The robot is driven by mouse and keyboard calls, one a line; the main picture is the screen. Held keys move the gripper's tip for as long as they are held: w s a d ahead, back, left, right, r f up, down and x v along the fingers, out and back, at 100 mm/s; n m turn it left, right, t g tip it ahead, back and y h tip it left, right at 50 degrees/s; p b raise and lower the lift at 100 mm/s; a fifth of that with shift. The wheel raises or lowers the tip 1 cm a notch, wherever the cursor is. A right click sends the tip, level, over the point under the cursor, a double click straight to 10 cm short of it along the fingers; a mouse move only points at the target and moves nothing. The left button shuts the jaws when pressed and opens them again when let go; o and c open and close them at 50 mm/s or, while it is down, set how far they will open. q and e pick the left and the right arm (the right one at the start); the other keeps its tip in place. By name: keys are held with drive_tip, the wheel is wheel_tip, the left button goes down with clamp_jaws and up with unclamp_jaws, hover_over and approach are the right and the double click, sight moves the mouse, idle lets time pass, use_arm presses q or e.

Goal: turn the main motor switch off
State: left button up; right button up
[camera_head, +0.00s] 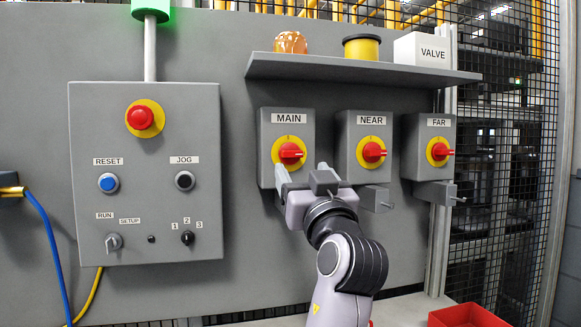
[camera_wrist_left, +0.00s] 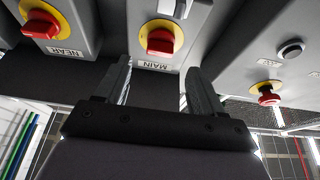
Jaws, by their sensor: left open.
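The main motor switch (camera_head: 291,152) is a red knob on a yellow round plate, on a grey box labelled MAIN. Its red handle lies roughly level, like those of the NEAR and FAR switches. My left gripper (camera_head: 303,172) is open and empty, its fingertips just below the knob and spread to either side of it. In the left wrist view, where the picture is upside down, the MAIN knob (camera_wrist_left: 160,41) shows beyond and between the open fingers (camera_wrist_left: 157,70). No contact with the knob can be seen. My right gripper is in neither view.
The NEAR switch (camera_head: 371,152) and FAR switch (camera_head: 439,151) sit to the right. A shelf (camera_head: 350,68) overhangs the boxes. A control panel (camera_head: 146,220) with an emergency stop (camera_head: 140,117) is at left. A red bin (camera_head: 464,316) sits low right.

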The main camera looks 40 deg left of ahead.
sight(293, 156)
use_arm(q)
drive_tip(key=p+x, duration=0.2)
drive_tip(key=x, duration=0.3)
drive_tip(key=shift+w+a+r, duration=0.15)
drive_tip(key=shift+a+r, duration=0.05)
drive_tip(key=shift+r, duration=0.1)
drive_tip(key=shift+w+a+r, duration=0.15)
drive_tip(key=shift+w+a, duration=0.25)
drive_tip(key=shift+a, duration=0.05)
drive_tip(key=c, duration=1)
